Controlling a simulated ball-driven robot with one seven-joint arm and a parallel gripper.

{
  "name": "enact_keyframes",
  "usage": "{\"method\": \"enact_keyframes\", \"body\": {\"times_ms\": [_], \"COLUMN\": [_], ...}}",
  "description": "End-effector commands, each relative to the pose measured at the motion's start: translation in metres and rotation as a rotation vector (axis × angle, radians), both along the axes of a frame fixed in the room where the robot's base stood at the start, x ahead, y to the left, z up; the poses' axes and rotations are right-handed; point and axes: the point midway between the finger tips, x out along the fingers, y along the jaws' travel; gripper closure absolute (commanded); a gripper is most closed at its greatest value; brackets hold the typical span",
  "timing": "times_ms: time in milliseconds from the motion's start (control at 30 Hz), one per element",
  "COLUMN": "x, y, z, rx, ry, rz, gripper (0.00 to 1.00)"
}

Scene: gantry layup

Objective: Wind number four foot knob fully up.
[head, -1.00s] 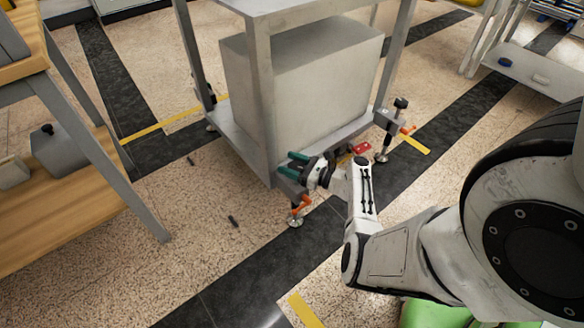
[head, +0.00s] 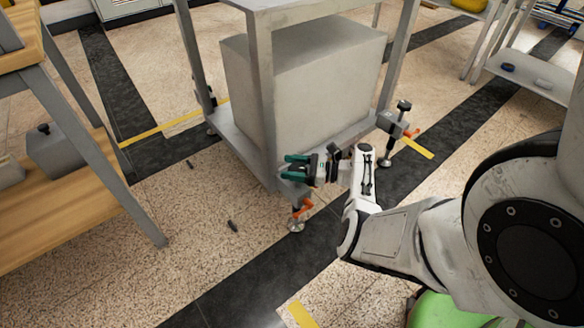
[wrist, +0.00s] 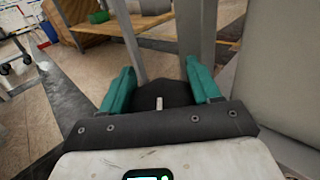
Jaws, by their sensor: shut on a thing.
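My gripper (head: 289,167) is at the near corner post of the grey cart (head: 263,110), low down, with its teal fingers on either side of a foot knob. In the wrist view a dark knob (wrist: 166,93) with a pale mark sits between the fingers, and the gripper is shut on it. Below it, the near foot shows an orange lever (head: 302,207) and a round metal pad (head: 296,226) at the floor. The knob's height on its screw is hidden, and I see no number on this foot.
The right foot has a black knob (head: 403,106), an orange lever (head: 413,132) and a pad (head: 384,162). A big grey block (head: 310,90) fills the cart's lower shelf. A wooden-shelved bench (head: 70,210) stands at left. Small dark pieces (head: 232,226) lie on the open floor.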

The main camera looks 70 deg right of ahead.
Motion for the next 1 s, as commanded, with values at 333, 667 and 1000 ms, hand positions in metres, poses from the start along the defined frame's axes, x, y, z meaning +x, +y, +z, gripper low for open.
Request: {"method": "enact_keyframes", "body": {"times_ms": [333,667,1000], "x": [0.000,-0.005,-0.063], "y": [0.000,-0.002,-0.015], "z": [0.000,0.001,0.001], "rx": [-0.001,0.000,0.001], "ry": [0.000,0.000,-0.001], "rz": [-0.001,-0.003,-0.006], "gripper": [0.17,0.17,0.17]}}
